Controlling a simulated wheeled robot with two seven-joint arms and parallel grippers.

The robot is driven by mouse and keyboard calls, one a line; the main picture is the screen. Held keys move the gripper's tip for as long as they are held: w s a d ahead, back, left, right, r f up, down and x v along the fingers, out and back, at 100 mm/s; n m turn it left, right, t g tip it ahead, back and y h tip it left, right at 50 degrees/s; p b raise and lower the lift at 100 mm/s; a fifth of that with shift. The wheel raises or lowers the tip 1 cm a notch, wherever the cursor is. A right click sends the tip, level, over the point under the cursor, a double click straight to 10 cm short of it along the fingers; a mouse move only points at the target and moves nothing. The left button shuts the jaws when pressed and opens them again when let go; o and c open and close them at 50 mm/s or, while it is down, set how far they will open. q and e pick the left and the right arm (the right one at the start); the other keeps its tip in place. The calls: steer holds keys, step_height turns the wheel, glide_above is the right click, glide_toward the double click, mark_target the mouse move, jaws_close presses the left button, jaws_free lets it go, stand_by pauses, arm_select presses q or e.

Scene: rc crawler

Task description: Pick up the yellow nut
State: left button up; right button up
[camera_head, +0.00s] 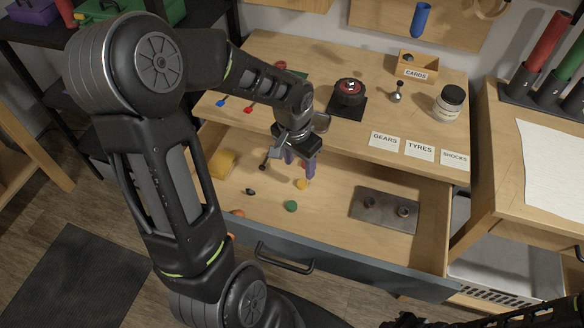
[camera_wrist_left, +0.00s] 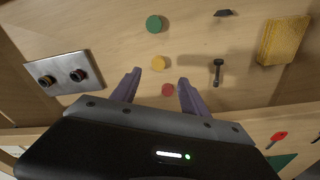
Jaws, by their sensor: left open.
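The yellow nut (camera_head: 301,184) lies on the floor of the open drawer, just below my left gripper (camera_head: 296,163) in the head view. My left gripper is open, with purple fingers pointing down. In the left wrist view the yellow nut (camera_wrist_left: 158,63) lies a little beyond and between the fingertips of my left gripper (camera_wrist_left: 158,78). A red nut (camera_wrist_left: 167,89) lies between the fingers, nearer the palm. A green nut (camera_wrist_left: 154,24) lies farther out. Nothing is held. My right gripper does not show clearly; only part of a dark arm appears at the lower right of the head view.
The drawer also holds a yellow sponge (camera_head: 222,163), a dark bolt (camera_wrist_left: 217,72) and a metal plate (camera_head: 384,209) with two round parts. The drawer front (camera_head: 340,275) has a black handle. A wheel (camera_head: 350,92) and a jar (camera_head: 449,103) stand on the bench above.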

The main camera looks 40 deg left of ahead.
mark_target(302, 183)
arm_select(q)
steer(key=shift+a, duration=0.1)
steer(key=shift+d+r, duration=0.15)
steer(key=shift+d, duration=0.15)
steer(key=shift+w+a+f, duration=0.1)
steer(key=shift+f, duration=1.25)
steer(key=f, duration=0.5)
steer(key=shift+w+f, duration=0.1)
steer(key=shift+w, duration=0.2)
steer(key=shift+c, duration=0.2)
jaws_close()
